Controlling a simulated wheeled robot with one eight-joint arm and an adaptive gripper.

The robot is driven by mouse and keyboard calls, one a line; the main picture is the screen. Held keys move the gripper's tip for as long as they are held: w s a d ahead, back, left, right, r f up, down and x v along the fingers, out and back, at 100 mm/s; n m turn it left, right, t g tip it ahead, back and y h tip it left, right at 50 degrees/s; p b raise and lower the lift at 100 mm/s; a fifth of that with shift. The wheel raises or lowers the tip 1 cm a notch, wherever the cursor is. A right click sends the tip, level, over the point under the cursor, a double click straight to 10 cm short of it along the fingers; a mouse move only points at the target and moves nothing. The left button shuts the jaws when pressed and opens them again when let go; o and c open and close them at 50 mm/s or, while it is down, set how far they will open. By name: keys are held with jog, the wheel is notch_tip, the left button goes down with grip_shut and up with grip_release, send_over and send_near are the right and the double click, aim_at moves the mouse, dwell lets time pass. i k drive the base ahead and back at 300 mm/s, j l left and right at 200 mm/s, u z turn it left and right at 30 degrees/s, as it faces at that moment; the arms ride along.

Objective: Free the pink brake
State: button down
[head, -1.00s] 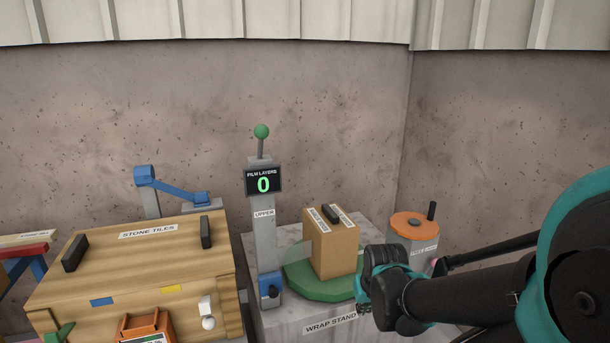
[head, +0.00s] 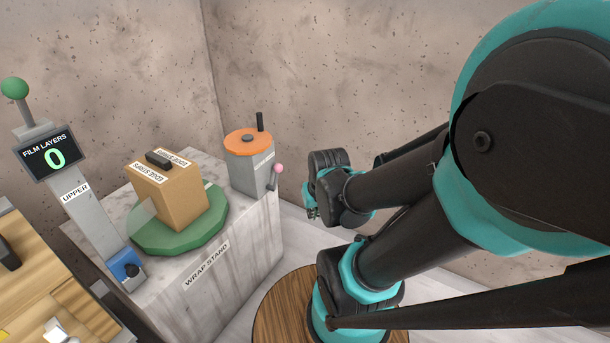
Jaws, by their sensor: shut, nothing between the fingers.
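The pink brake (head: 278,168) is a small pink knob on a short grey lever. It sits on the right side of a grey post (head: 248,170) with an orange disc on top (head: 247,141). The lever leans up and to the right. My gripper (head: 310,203) is just right of the brake in the head view, apart from it in the picture. It is small here and partly covered by my own wrist. It is shut and empty.
The post stands on the stone wrap stand (head: 235,265). A cardboard box (head: 172,202) rests on a green turntable (head: 150,238) there. A column with a film layers display (head: 48,157) reading 0 stands left. A round wooden top (head: 275,318) is below my arm.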

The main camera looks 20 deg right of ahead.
aim_at(277, 168)
jog(key=i+l+z, duration=0.15)
jog(key=i+l, duration=0.15)
jog(key=i+l+z, duration=0.15)
jog(key=i+l, duration=0.15)
jog(key=i, duration=0.2)
